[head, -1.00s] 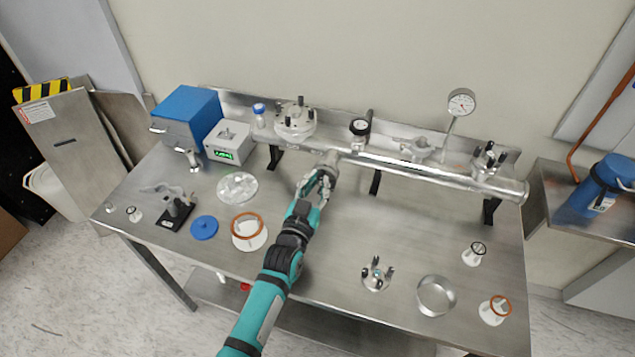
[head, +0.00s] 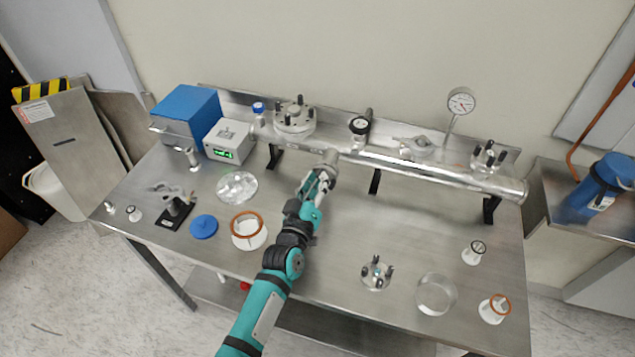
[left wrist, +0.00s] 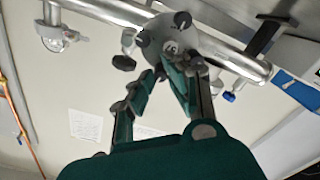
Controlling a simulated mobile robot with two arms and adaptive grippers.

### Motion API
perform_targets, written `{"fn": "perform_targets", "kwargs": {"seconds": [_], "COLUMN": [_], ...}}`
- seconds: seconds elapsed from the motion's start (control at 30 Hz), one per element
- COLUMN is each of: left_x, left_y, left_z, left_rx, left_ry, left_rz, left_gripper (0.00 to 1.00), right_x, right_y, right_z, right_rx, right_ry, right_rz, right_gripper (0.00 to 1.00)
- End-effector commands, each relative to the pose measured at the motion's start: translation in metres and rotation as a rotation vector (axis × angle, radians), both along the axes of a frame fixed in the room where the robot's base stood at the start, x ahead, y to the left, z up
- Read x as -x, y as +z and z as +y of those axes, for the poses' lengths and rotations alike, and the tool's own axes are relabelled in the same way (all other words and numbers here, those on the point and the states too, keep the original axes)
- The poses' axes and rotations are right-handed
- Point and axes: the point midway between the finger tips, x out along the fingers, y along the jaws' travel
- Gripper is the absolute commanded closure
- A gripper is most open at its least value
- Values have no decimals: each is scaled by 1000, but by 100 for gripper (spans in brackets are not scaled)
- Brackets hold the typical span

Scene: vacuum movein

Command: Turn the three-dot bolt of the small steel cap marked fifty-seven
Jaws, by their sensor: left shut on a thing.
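A small steel cap (head: 331,156) closes the short front port of the long steel pipe; it also shows in the left wrist view (left wrist: 170,46) as a round face with several dark bolts around it. The marking and the dots on the bolts are too small to read. My left gripper (head: 322,177) is at the front of this cap. My right gripper is not in view.
A loose cap with dark bolts (head: 377,272), a steel ring (head: 436,293) and white-based parts lie in front.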

Motion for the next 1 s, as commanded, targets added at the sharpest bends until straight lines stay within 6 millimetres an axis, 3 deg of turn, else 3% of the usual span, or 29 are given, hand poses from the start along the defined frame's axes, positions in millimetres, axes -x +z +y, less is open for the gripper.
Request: {"fn": "perform_targets", "kwargs": {"seconds": [0.53, 0.57, 0.63, 1.0], "left_x": [1, 1, 1, 9], "left_y": [-4, -4, -4, -2], "left_z": [0, 0, 0, 2], "left_rx": [16, 16, 17, 18], "left_ry": [-2, -2, -1, -1], "left_rz": [14, 14, 14, 10], "left_gripper": [100, 85, 77, 77], "right_x": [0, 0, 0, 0], "right_y": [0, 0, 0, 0], "right_z": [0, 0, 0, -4], "right_rx": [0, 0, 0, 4], "right_ry": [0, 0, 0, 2], "right_rz": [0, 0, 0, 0], "right_gripper": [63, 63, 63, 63]}}
